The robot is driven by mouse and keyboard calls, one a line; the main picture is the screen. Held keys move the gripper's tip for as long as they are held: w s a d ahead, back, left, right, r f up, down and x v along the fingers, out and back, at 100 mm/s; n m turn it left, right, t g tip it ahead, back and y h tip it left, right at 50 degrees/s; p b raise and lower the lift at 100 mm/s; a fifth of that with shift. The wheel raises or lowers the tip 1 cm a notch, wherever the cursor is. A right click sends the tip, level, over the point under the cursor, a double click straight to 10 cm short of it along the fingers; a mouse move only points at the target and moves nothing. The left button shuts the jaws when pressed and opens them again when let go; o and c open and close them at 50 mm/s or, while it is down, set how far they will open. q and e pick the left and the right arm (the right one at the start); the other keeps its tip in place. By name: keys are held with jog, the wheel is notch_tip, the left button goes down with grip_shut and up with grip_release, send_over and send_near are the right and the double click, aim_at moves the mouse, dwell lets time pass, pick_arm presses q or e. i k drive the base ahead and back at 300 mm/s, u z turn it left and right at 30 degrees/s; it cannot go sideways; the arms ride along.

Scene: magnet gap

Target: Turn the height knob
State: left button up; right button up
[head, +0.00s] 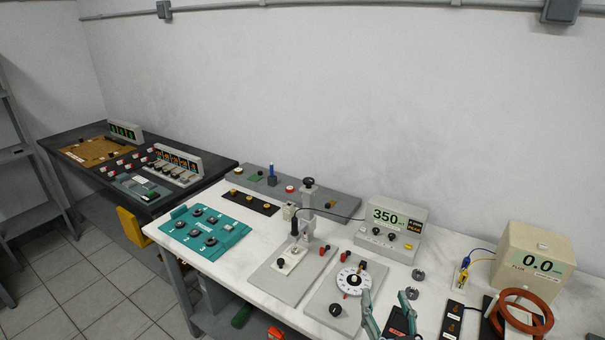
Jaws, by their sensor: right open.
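A grey upright stand (307,213) with a black knob (308,183) on top rises from a light grey base plate (274,286). To its right, a second grey plate carries a white marked dial (353,283) with a dark centre, and a black knob (336,310) sits nearer the front. No label is readable to tell which knob sets height. My right gripper (387,303) is at the bottom, its two teal fingers apart and empty, just right of the dial plate. It touches neither knob visibly. My left gripper is out of view.
A meter reading 350 (391,217) and a beige meter reading 0.0 (539,264) stand at the back right. Reddish-brown rings (526,295) lie at the right. A teal panel (198,231) is at the left. A thin black cable runs from the stand to the 350 meter.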

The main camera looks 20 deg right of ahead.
aim_at(308, 182)
jog(key=i, duration=1.2)
